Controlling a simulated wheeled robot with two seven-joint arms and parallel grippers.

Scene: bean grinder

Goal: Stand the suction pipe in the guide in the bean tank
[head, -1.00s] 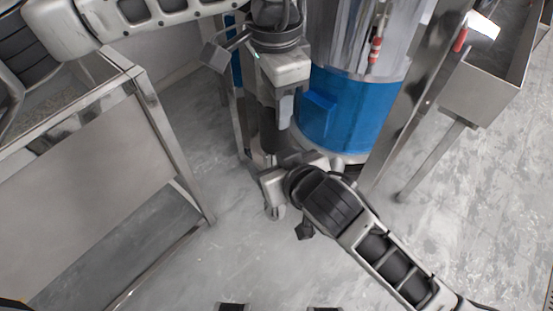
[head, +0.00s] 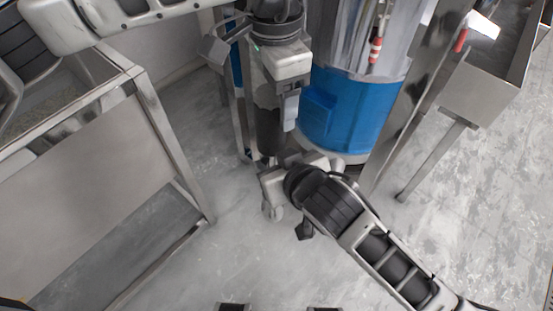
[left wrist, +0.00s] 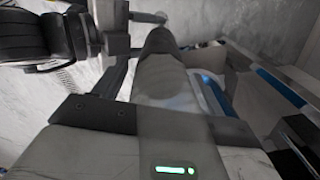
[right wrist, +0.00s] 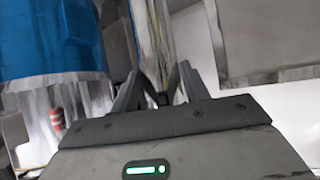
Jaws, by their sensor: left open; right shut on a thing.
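The suction pipe appears as an upright dark grey tube (head: 268,130) below my left gripper (head: 278,103) in the head view. It also shows as a grey tube (left wrist: 163,75) in the left wrist view. My left gripper is open, with a finger beside the pipe's upper part. My right gripper (right wrist: 158,85) is shut on a narrow part, apparently the pipe's lower part, and that hold is mostly hidden in the head view. A steel tank (head: 95,150) with grainy contents stands at left, perhaps the bean tank. I cannot make out the guide.
A clear cylinder with a blue base (head: 335,115) stands close to the right of the pipe. A slanted steel post (head: 415,95) and a steel trough (head: 480,100) are farther right. Bare floor (head: 210,245) lies in front.

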